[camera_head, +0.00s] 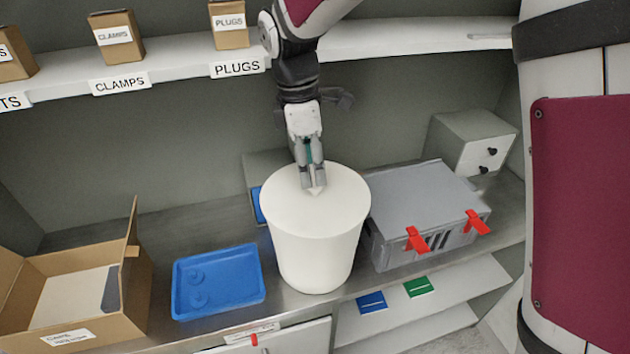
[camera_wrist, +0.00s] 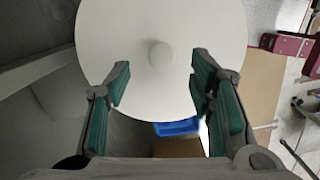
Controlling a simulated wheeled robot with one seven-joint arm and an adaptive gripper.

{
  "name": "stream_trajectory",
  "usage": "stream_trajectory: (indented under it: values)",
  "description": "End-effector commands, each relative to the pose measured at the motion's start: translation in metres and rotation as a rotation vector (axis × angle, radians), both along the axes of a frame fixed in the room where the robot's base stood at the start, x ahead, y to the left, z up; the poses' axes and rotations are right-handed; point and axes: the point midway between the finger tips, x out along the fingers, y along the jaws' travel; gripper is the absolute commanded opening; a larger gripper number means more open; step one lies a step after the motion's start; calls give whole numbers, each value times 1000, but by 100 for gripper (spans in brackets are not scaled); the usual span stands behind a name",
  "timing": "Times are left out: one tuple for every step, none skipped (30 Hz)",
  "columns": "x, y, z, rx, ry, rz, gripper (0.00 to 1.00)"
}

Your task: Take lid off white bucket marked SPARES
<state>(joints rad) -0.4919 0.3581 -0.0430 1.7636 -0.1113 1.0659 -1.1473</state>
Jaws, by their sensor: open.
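The white bucket (camera_head: 316,255) stands on the grey worktop with its round white lid (camera_head: 345,203) on. No SPARES marking shows on the side I see. The lid fills the upper middle of the wrist view (camera_wrist: 115,40), with a small round knob (camera_wrist: 161,55) at its centre. My gripper (camera_head: 313,184) points down over the lid close to the knob. In the wrist view its green-padded fingers (camera_wrist: 160,80) are open and apart, with the knob ahead of the gap between them. I cannot tell whether the fingertips touch the lid.
A blue tray (camera_head: 218,284) and an open cardboard box (camera_head: 128,290) lie left of the bucket. A grey case (camera_head: 425,195) with red latches stands close on its right. A small drawer unit (camera_head: 470,145) stands behind. A shelf (camera_head: 180,62) with small boxes runs above.

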Motion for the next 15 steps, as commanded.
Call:
stream_trajectory:
  values:
    - [-4,-2,-6,-3,5,-2,49]
    - [-4,-3,-11,-3,6,-2,49]
    - [-5,-4,-17,-3,6,-2,49]
    - [-5,-5,-21,-3,5,-1,49]
    - [-4,-5,-25,-3,4,0,49]
    - [-3,-6,-30,-2,3,0,49]
    - [-2,-6,-33,-2,2,0,49]
    - [-2,-7,-36,-3,2,0,49]
    - [-2,-7,-39,-2,1,0,49]
    - [-2,-7,-40,-2,0,0,49]
    - [-1,-7,-41,-2,0,0,49]
    - [-1,-7,-41,-1,-1,0,49]
    - [-1,-7,-42,-1,-1,0,49]
    - [-1,-7,-42,-1,-1,0,49]
    - [-1,-7,-42,-1,-1,0,49]
